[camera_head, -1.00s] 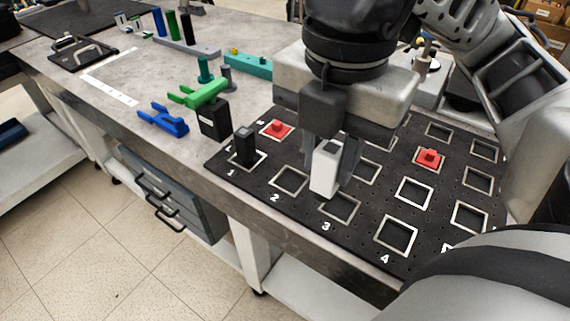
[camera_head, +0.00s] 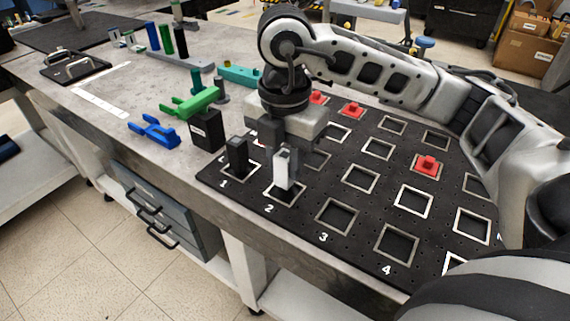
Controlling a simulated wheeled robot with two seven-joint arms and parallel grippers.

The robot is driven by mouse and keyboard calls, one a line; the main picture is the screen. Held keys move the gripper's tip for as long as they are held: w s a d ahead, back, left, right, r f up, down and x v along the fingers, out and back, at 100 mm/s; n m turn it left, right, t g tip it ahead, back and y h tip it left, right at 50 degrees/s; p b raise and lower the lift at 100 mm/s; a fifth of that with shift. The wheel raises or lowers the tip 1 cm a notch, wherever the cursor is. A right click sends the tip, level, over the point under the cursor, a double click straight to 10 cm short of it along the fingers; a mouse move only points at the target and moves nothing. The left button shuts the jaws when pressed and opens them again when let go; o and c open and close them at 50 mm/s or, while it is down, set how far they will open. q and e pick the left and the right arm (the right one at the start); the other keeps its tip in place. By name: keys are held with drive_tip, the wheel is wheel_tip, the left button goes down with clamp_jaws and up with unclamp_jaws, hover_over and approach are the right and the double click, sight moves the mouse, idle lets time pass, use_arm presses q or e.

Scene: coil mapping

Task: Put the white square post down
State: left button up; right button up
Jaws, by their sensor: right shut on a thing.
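The white square post (camera_head: 282,172) is upright in my right gripper (camera_head: 282,158), whose fingers are shut around its upper part. Its lower end is at the square frame marked 2 (camera_head: 285,198) on the black board (camera_head: 300,222). I cannot tell whether it touches the board or hangs just above it. A black square post (camera_head: 237,156) stands in the frame marked 1, just left of the gripper. My left gripper is not in view.
Red pieces sit at the back of the board (camera_head: 352,109) and toward its right (camera_head: 428,165). Frames 3 (camera_head: 337,216) and 4 (camera_head: 397,243) are empty. A green forked part (camera_head: 190,102), a black block (camera_head: 206,129) and a blue forked part (camera_head: 153,130) lie left of the board.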

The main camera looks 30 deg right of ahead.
sight(285, 155)
drive_tip(key=shift+f, duration=0.55)
drive_tip(key=shift+f, duration=0.15)
drive_tip(key=o, duration=1)
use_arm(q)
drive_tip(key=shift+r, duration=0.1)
use_arm(e)
drive_tip(key=shift+r, duration=0.25)
wheel_tip(285, 155, up, 12)
drive_tip(key=p, duration=0.3)
drive_tip(key=shift+f, duration=0.1)
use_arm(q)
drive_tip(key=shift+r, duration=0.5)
